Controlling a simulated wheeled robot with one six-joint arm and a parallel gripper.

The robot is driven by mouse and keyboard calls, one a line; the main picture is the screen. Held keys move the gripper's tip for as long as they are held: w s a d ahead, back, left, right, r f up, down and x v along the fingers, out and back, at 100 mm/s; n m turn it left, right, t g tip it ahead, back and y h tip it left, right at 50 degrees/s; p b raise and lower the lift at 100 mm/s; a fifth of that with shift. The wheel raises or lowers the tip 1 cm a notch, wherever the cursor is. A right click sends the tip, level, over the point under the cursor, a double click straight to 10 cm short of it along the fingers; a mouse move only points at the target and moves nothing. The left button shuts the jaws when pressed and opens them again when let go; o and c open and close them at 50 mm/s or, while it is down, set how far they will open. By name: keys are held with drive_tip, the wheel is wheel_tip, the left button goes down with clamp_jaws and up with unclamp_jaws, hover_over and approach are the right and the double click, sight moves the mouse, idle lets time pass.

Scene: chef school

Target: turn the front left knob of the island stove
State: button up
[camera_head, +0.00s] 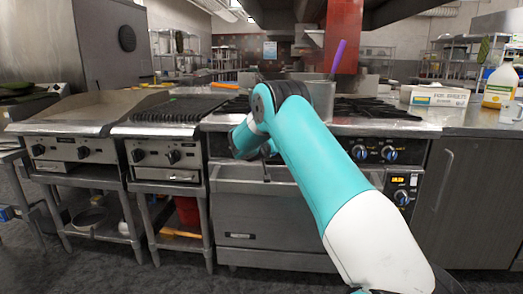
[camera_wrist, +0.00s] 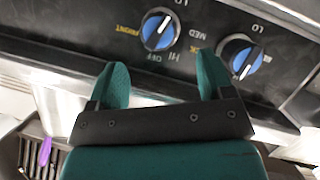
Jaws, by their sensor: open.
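The island stove (camera_head: 265,205) stands ahead in the head view, with my arm across its front. Its left knobs are hidden there behind my arm. In the wrist view the panel lettering is upside down. A round blue-and-black knob (camera_wrist: 160,30) beside the yellow word FRONT sits at top centre. A second similar knob (camera_wrist: 240,57) is to its right, beside a partly hidden yellow label. My gripper (camera_wrist: 162,78) is open and empty. Its two teal fingers point toward the panel, with the FRONT knob beyond the gap between them, apart from both fingertips.
A metal pot (camera_head: 320,98) with a purple-handled utensil (camera_head: 338,58) stands on the stove top. More blue knobs (camera_head: 389,153) are on the panel's right. A charbroiler (camera_head: 175,112) adjoins on the left. A white box (camera_head: 434,95) and a jug (camera_head: 499,84) are on the right counter.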

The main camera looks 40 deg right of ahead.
drive_tip(key=v, duration=0.9)
drive_tip(key=shift+a, duration=0.2)
